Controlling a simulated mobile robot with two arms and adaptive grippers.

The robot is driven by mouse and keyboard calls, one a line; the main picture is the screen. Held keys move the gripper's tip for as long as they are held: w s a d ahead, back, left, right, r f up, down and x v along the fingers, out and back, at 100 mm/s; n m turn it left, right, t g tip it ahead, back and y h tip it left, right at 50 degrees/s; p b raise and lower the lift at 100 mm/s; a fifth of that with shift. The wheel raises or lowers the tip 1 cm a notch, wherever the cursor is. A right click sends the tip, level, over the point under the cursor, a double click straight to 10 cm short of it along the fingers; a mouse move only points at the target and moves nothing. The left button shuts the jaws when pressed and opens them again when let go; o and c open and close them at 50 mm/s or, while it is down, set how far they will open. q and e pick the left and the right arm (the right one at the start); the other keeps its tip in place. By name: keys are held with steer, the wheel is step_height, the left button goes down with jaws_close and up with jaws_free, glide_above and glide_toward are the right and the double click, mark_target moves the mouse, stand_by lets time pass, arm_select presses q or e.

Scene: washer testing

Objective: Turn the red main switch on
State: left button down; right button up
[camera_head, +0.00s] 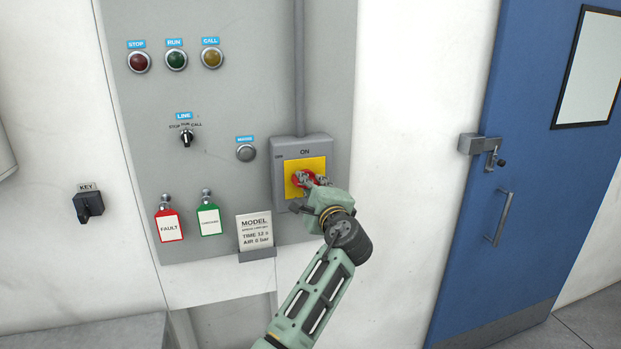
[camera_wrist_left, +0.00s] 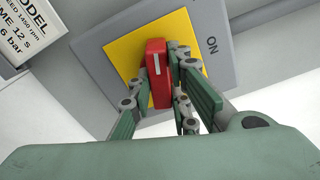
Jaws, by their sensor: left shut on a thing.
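The red main switch handle (camera_head: 298,180) sits on a yellow plate (camera_head: 292,165) in a grey box marked ON, at the lower right of the grey panel. My left gripper (camera_head: 314,183) reaches it from below right and hides part of it. In the left wrist view the red handle (camera_wrist_left: 157,58) stands between the two fingers, and the left gripper (camera_wrist_left: 163,75) is shut on it. A white line on the handle runs roughly up and down in that picture, with the ON label (camera_wrist_left: 212,45) to its right. My right gripper is not in view.
A model card holder (camera_head: 255,235) and red and green tags (camera_head: 169,226) are left of the switch. Lamps and a LINE selector (camera_head: 187,137) sit higher on the panel. A blue door (camera_head: 530,150) with a handle is at the right, past bare white wall.

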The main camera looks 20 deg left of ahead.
arm_select(q)
steer(key=m+p, duration=0.6)
steer(key=m, duration=0.8)
steer(key=shift+f, duration=0.15)
steer(key=shift+m, duration=0.4)
steer(key=c, duration=1.6)
jaws_free()
steer(key=shift+c, duration=0.2)
